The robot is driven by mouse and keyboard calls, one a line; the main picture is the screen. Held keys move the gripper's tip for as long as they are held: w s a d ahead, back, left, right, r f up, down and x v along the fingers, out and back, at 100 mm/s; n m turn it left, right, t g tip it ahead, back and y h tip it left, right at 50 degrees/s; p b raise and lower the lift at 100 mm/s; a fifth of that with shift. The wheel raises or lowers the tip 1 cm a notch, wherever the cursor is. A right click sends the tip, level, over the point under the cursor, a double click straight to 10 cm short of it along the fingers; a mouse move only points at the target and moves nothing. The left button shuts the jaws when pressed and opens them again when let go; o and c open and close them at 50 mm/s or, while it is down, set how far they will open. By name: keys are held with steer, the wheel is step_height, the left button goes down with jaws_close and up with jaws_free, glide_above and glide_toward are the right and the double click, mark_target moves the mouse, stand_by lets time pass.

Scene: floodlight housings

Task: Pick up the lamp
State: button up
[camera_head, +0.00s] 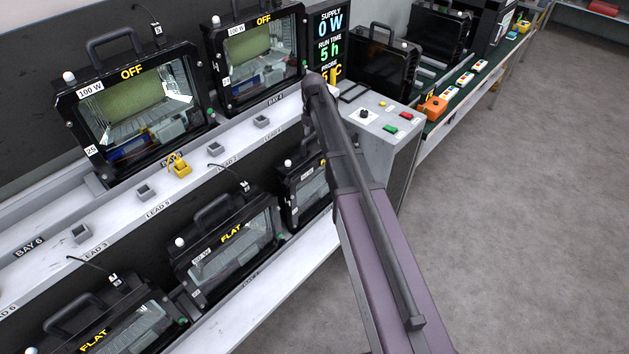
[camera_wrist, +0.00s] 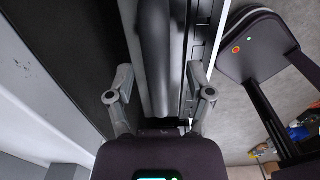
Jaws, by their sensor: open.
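Several black floodlight lamps with carry handles stand in two rows in the head view. The upper row holds a lamp marked OFF (camera_head: 135,105) and another marked OFF (camera_head: 258,55). The lower row holds a lamp marked FLAT (camera_head: 232,235) and another marked FLAT (camera_head: 100,325). A further lower lamp (camera_head: 303,185) is partly behind my arm. In the wrist view my gripper (camera_wrist: 160,75) is open, with one finger on each side of a thick dark bar (camera_wrist: 156,45) that looks like a handle. I cannot tell which lamp it belongs to, or whether the fingers touch it.
A grey control box (camera_head: 378,120) with coloured buttons stands right of the rack. A display (camera_head: 328,45) reads supply 0 W. A yellow part (camera_head: 179,166) sits on the white shelf (camera_head: 115,215). More dark housings (camera_head: 385,70) stand behind the box. The grey floor (camera_head: 530,220) is clear.

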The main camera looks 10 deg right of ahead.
jaws_close()
steer(key=shift+w+r+p, duration=0.1)
steer(key=shift+r+p, duration=0.1)
steer(key=shift+p, duration=0.1)
stand_by(0.5)
step_height(320, 180, up, 9)
steer(key=p, duration=0.9)
steer(key=shift+r, duration=0.25)
stand_by(0.9)
steer(key=shift+f+b, duration=0.95)
steer(key=shift+f, duration=0.25)
